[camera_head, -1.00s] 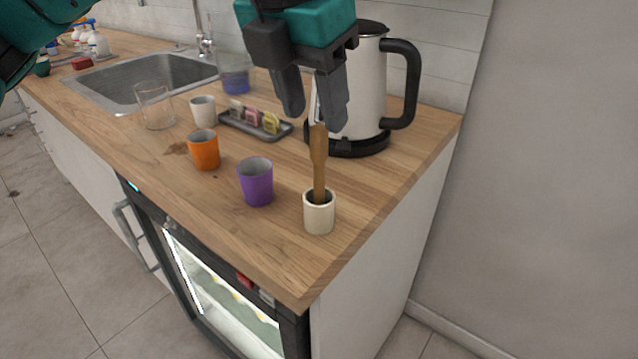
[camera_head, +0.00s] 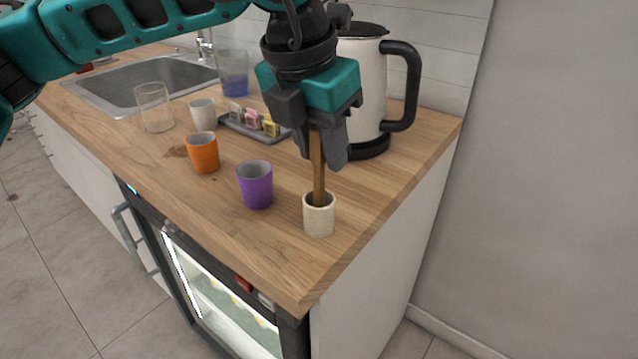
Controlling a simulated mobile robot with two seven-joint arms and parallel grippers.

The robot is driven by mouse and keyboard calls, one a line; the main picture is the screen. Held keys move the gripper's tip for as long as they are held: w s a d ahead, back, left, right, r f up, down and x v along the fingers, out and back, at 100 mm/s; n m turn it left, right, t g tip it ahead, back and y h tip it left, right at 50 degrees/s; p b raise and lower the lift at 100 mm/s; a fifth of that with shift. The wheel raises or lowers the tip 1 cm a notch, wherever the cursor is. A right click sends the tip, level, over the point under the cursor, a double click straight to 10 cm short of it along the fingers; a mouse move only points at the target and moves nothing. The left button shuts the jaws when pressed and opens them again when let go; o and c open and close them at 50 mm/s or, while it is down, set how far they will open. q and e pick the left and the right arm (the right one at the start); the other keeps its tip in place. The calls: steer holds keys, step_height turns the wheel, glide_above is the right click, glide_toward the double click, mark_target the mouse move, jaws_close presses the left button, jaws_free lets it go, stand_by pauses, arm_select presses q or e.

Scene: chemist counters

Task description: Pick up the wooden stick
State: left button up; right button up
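The wooden stick (camera_head: 318,180) stands nearly upright in a small cream cup (camera_head: 319,220) near the counter's front right corner. My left gripper (camera_head: 320,158) comes down from above, its two dark fingers apart on either side of the stick's upper part. The stick's top end is hidden by the gripper. The stick's lower end is inside the cup. I see no clear grip on the stick. My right gripper is not in view.
A purple cup (camera_head: 255,186) and an orange cup (camera_head: 203,153) stand left of the cream cup. A kettle (camera_head: 366,95) stands close behind my gripper. A tray (camera_head: 237,128) with packets, a white cup (camera_head: 203,114) and a glass (camera_head: 154,108) are farther back.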

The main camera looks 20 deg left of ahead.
arm_select(q)
jaws_close()
